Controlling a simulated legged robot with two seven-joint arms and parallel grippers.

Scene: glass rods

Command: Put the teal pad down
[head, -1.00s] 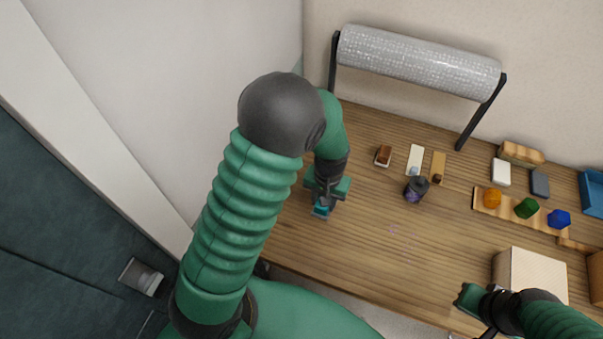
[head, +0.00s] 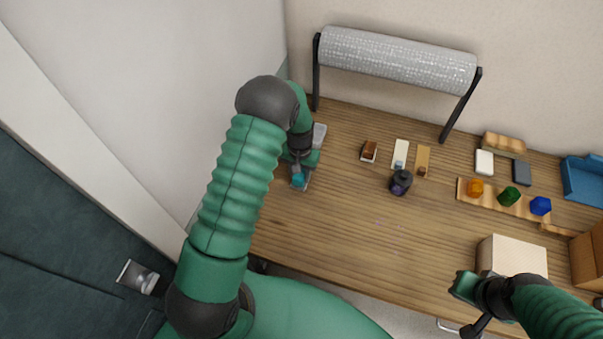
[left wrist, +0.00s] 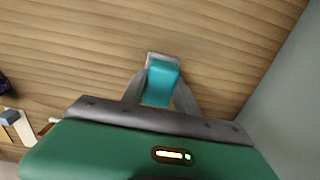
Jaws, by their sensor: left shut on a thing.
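The teal pad (left wrist: 160,84) is between the fingers of my left gripper (left wrist: 160,98) in the left wrist view, with wood tabletop behind it. In the head view the teal pad (head: 298,179) shows at the tip of my left gripper (head: 300,172), over the left end of the table. My left gripper is shut on the pad. I cannot tell whether the pad touches the table. My right gripper (head: 466,286) is at the lower right, near a pale box; whether its jaws are open is unclear.
A bubble-wrap roll (head: 398,60) on a black stand spans the back. A dark bottle (head: 400,183) stands mid-table. A wooden strip (head: 521,208) holds orange, green and blue pieces. A pale box (head: 512,257) and blue tray (head: 582,180) are at right. The table's front middle is clear.

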